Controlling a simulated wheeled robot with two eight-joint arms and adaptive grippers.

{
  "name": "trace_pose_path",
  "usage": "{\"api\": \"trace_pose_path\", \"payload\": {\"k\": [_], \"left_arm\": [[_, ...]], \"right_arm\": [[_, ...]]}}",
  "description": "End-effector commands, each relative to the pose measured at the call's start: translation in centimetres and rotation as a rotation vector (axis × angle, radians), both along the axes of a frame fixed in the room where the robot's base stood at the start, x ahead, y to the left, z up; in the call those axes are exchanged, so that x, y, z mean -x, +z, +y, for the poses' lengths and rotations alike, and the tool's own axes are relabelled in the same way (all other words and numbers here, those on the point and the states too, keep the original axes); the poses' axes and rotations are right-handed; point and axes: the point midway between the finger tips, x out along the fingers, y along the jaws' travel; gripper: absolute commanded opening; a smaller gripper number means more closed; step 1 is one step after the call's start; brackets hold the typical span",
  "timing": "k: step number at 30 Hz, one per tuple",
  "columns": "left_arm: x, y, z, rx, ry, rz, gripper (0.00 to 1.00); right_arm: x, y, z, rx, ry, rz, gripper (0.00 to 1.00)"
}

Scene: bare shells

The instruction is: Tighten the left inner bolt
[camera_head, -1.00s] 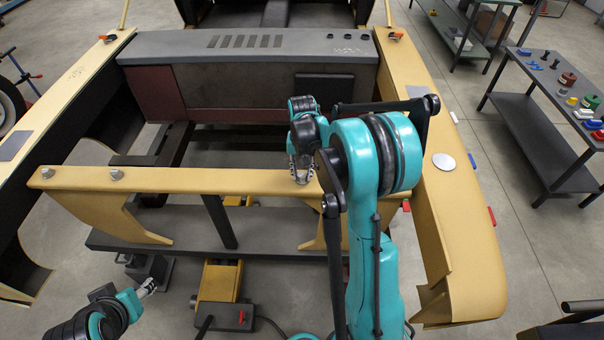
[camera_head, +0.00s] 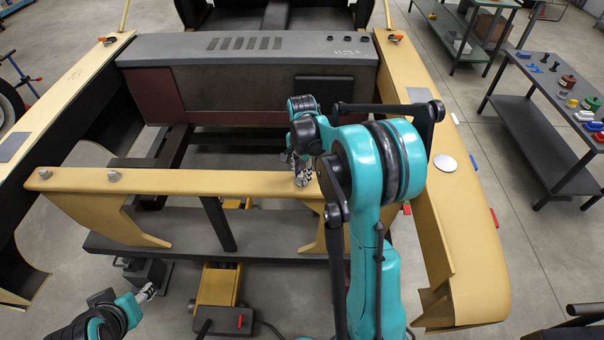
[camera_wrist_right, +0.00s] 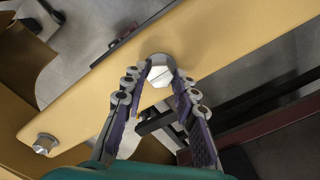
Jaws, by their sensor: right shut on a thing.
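The yellow cross beam (camera_head: 200,182) runs across the front of the vehicle shell. Two grey hex bolts show on its left half: the outer one (camera_head: 44,174) and the inner one (camera_head: 114,175). My right gripper (camera_head: 301,178) is down on the beam's right half. Another bolt (camera_wrist_right: 44,143) stands farther along the beam. My left gripper (camera_head: 147,292) is low at the left, apart from the beam; its finger opening is unclear.
Yellow side rails flank the shell, with the right rail (camera_head: 455,210) beside my right arm. A grey panel (camera_head: 245,45) stands behind the beam. A yellow unit (camera_head: 218,285) is on the floor below. A dark table (camera_head: 530,85) with small parts is at right.

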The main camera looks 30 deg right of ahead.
Motion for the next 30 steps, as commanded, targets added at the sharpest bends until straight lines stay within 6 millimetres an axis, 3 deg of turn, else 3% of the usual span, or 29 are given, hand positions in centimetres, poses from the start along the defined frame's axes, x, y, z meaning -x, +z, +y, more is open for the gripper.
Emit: {"api": "trace_pose_path", "payload": {"k": [17, 18, 20, 30], "left_arm": [[0.00, -0.01, 0.00, 0.000, 0.000, 0.000, 0.49], [0.00, -0.01, 0.00, 0.000, 0.000, 0.000, 0.49], [0.00, -0.02, 0.00, 0.000, 0.000, 0.000, 0.49], [0.00, -0.04, 0.00, 0.000, 0.000, 0.000, 0.49]], "right_arm": [[-0.11, 0.11, 0.01, -0.001, -0.033, -0.003, 0.00], [-0.11, 0.11, 0.02, -0.001, -0.033, -0.003, 0.33], [-0.11, 0.10, 0.02, -0.001, -0.033, -0.003, 0.49], [-0.04, 0.24, 0.01, 0.000, -0.033, -0.001, 0.49]]}}
